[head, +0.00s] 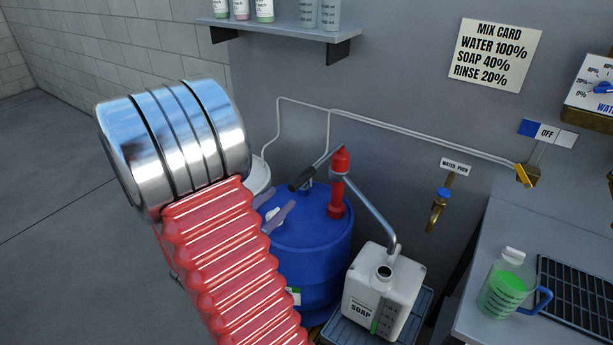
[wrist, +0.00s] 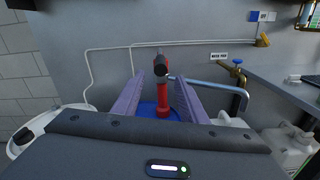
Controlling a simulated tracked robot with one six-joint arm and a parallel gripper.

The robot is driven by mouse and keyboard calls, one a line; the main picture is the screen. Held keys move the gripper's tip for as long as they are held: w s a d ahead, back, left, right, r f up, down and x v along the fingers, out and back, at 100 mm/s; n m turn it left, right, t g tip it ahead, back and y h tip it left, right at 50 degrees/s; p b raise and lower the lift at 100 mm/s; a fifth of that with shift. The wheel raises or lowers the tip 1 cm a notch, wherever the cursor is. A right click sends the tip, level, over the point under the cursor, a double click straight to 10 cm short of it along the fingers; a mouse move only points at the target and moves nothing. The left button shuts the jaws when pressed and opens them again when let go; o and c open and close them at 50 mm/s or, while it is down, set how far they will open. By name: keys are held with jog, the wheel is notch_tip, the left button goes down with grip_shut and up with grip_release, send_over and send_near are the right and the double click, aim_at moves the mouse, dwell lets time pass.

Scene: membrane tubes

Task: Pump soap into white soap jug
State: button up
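A red hand pump (head: 339,185) stands on top of a blue drum (head: 312,235). Its lever slopes down to the left and ends in a black grip (head: 301,180). The grey spout (head: 375,215) bends down to the open mouth of the white soap jug (head: 385,290), which stands upright on a tray. My gripper (head: 275,215) has purple fingers and is left of the pump, close to the grip. In the wrist view my gripper (wrist: 159,80) has its fingers wide apart, with the black grip end (wrist: 161,68) showing between them. No contact is visible.
A white container (head: 259,175) stands behind the drum at the left. A brass water tap (head: 438,210) juts from the wall. The bench at the right holds a jug of green liquid (head: 508,285). A bottle shelf (head: 280,32) hangs above. The left floor is clear.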

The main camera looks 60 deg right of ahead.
aim_at(307, 175)
jog(key=shift+s+d, duration=0.35)
jog(key=shift+d, duration=1.9)
jog(key=shift+s+d, duration=0.4)
jog(key=shift+d, duration=1.9)
jog(key=shift+s+d, duration=0.35)
jog(key=shift+d, duration=1.9)
grip_shut()
jog(key=shift+a, duration=0.15)
